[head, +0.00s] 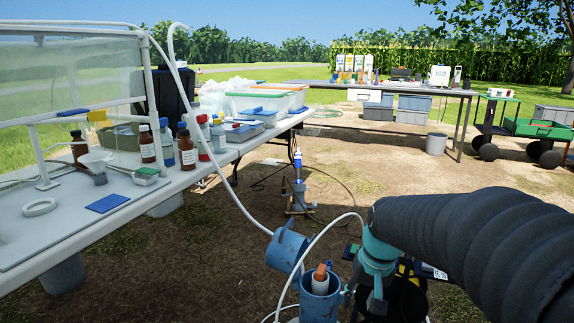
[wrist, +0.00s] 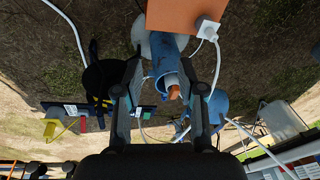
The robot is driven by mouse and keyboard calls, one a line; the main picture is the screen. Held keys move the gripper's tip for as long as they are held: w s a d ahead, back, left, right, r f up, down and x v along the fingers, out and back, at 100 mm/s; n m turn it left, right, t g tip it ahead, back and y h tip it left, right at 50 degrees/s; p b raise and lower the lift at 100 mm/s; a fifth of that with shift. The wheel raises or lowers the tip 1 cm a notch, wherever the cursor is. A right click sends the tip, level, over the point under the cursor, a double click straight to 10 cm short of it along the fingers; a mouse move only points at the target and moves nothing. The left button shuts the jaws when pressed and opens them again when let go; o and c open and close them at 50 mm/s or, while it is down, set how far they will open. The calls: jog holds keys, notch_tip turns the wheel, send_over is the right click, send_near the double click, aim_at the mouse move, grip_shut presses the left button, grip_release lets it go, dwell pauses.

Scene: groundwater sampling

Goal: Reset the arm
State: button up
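My gripper (wrist: 165,58) is open in the wrist view, with its two dark fingers spread wide and nothing held between them. My arm, in a black ribbed sleeve with a teal wrist, reaches in from the right in the head view. A blue well pipe (head: 320,300) stands left of my wrist, with an orange-topped white piece (head: 320,279) in its mouth. In the wrist view the blue pipe (wrist: 163,55) shows between the fingers, and the orange tip (wrist: 173,91) lies in line with the gap. I cannot tell how far beyond the fingers they are.
A blue open cap (head: 287,248) and white tubing are beside the pipe. A black item (wrist: 103,82) lies near one finger, and an orange plate (wrist: 180,14) is at the top.

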jog(key=s+r+t, duration=0.1)
jog(key=s+r, duration=0.1)
jog(key=s, duration=0.7)
jog(key=s+r+n+t+h, duration=0.1)
jog(key=s+r+t, duration=0.1)
jog(key=s, duration=0.7)
jog(key=shift+r+t, duration=0.3)
jog(key=shift+r, duration=0.1)
jog(key=shift+d, duration=0.1)
jog(key=shift+o, duration=0.3)
jog(key=shift+s, duration=0.1)
